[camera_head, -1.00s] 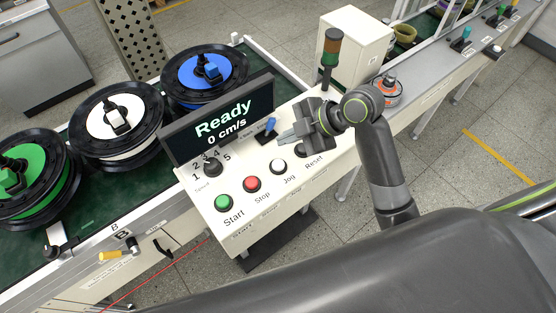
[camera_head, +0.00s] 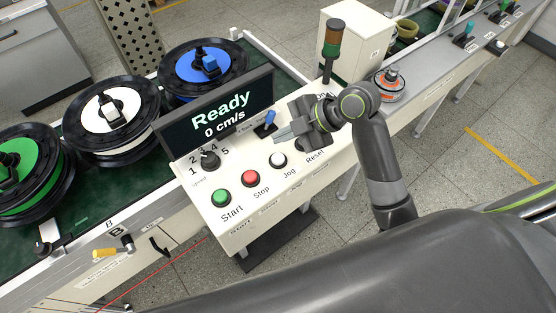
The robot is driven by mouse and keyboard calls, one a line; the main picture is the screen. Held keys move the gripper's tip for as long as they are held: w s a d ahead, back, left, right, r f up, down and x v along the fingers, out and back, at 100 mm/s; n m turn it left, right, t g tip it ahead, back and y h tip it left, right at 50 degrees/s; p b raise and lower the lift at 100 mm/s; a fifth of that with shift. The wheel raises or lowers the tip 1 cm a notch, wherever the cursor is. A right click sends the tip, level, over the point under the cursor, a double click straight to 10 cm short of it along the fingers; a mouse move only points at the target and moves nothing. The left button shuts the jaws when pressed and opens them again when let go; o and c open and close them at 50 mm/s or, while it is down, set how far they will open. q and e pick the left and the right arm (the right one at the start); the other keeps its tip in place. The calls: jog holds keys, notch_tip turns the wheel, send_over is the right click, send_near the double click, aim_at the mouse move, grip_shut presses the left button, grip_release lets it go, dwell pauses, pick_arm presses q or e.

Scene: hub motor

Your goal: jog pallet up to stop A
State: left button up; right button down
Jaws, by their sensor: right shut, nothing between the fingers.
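The control panel (camera_head: 240,228) has a green Start button (camera_head: 220,197), a red Stop button (camera_head: 250,179) and a white Jog button (camera_head: 278,160). Its display (camera_head: 218,114) reads "Ready, 0 cm/s". A speed knob (camera_head: 209,160) and a blue lever (camera_head: 265,123) sit below the display. My right gripper (camera_head: 284,134) is shut and empty, over the panel between the blue lever and the Jog button, apart from the buttons as far as I can tell. The Reset button is hidden behind it. I cannot single out the pallet or stop A. My left gripper is not in view.
Spools with green (camera_head: 22,177), white (camera_head: 110,112) and blue (camera_head: 205,70) centres stand on the green conveyor (camera_head: 88,200). A signal tower (camera_head: 333,45) and a white cabinet (camera_head: 362,50) stand behind the gripper.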

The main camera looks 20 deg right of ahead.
aim_at(283, 158)
notch_tip(283, 158, down, 5)
jog(key=b, duration=0.3)
dwell(1.9)
jog(key=shift+f+b, duration=0.4)
jog(key=shift+b, duration=0.05)
